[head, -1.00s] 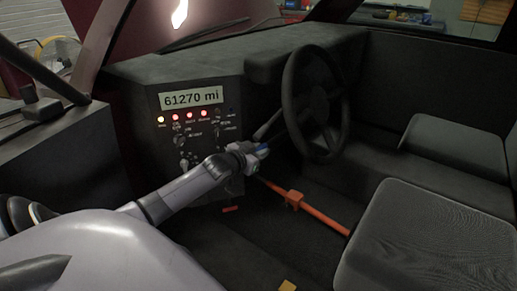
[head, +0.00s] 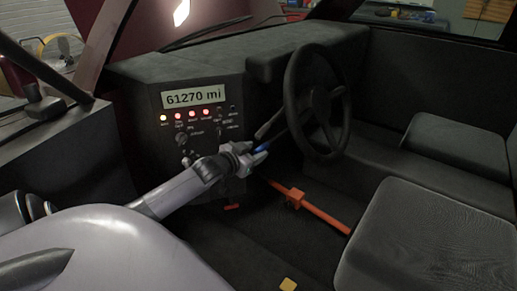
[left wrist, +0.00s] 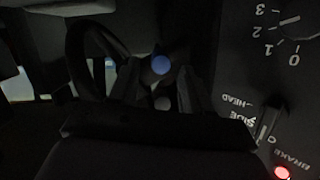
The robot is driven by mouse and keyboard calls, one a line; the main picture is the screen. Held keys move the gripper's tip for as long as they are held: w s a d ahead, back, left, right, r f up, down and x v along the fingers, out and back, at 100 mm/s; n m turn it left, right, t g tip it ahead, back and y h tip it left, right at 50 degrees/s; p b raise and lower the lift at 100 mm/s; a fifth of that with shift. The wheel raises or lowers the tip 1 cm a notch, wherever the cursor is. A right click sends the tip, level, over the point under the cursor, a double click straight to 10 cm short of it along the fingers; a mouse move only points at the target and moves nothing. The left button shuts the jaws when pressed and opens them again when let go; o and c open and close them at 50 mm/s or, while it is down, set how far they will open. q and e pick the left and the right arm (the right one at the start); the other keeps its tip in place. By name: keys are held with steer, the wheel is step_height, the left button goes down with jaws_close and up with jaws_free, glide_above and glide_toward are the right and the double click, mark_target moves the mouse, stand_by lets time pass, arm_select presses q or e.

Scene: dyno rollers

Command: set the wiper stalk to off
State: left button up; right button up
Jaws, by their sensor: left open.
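Two stalks stick out beside the steering wheel (head: 314,103) on the column's left in the head view. One is plain grey (head: 270,126); the other, lower one has a blue tip (head: 262,149). I cannot tell from any label which is the wiper stalk. My left gripper (head: 254,158) is open in front of the blue tip. In the left wrist view, the blue end (left wrist: 160,64) and a grey end (left wrist: 162,103) show between the dark fingers of my left gripper (left wrist: 160,86). Contact cannot be made out. My right gripper is not in view.
A dash panel with lit lamps, knobs and a mileage display (head: 194,96) stands left of the wheel. An orange bar (head: 315,212) slants across the footwell below the gripper. Two dark seats (head: 425,235) fill the right side. A dial (left wrist: 290,22) shows upside down in the wrist view.

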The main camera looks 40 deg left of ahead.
arm_select(q)
steer(key=shift+v, duration=1.7)
